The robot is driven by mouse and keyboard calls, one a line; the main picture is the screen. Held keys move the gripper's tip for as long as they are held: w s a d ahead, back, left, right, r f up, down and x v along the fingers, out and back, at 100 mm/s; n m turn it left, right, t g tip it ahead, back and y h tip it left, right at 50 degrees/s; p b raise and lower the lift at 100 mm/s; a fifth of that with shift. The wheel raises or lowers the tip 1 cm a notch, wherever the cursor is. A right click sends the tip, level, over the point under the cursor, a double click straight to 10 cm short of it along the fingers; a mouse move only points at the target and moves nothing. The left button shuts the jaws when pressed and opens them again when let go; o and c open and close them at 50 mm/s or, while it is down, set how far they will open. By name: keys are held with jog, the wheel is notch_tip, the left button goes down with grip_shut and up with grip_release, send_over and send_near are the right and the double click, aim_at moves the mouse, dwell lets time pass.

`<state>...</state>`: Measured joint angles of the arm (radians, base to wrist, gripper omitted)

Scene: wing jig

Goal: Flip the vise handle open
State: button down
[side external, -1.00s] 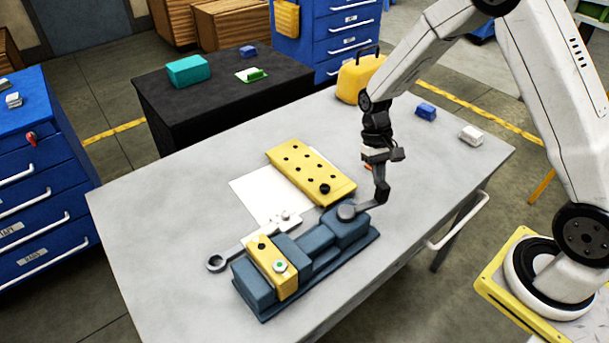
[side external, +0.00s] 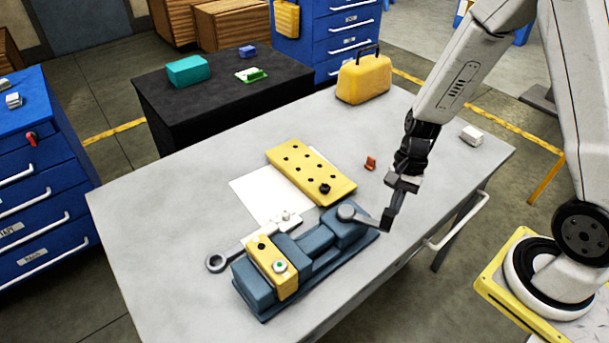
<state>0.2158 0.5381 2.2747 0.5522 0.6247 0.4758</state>
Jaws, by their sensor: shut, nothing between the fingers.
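The blue-grey vise (side external: 318,260) lies along the front of the grey table. Its grey handle (side external: 366,219) runs from a round hub at the vise's right end out to the right, past the vise body. My gripper (side external: 387,221) is shut and empty, pointing down with its fingertips at the handle's outer end. They look to be touching it, but the exact contact is hidden. A yellow block (side external: 264,257) with a green-topped round piece sits across the vise's left part.
A yellow plate with holes (side external: 300,165) lies behind the vise, partly over a white sheet (side external: 246,191). A grey wrench-like tool (side external: 228,258) lies at the vise's left. An orange piece (side external: 370,163), a yellow case (side external: 363,79) and a white block (side external: 471,135) stand further back.

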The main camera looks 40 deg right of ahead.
jog(key=shift+s+a, duration=0.75)
jog(key=shift+a, duration=0.3)
jog(key=shift+s+a, duration=0.35)
jog(key=shift+a, duration=0.55)
jog(key=shift+d, duration=0.15)
jog(key=d+r, duration=0.7)
jog(key=r, duration=0.2)
jog(key=shift+d+r, duration=0.15)
jog(key=shift+d, duration=0.1)
